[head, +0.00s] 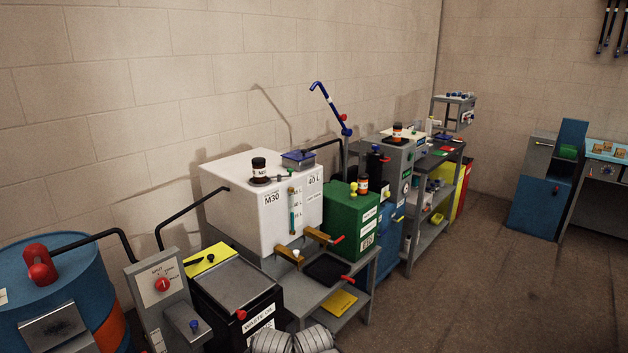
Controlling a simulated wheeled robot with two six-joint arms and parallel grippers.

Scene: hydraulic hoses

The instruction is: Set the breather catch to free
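No part is clearly readable as the breather catch, and its setting cannot be told from here. Neither gripper shows.
A blue drum (60,300) stands at the far left, beside a black waste oil bin (235,285). Grey ribbed coils (290,341) lie at the bottom edge. A shelf rack (430,200) and a blue cabinet (540,205) stand farther back. The floor (470,290) at the right is clear.

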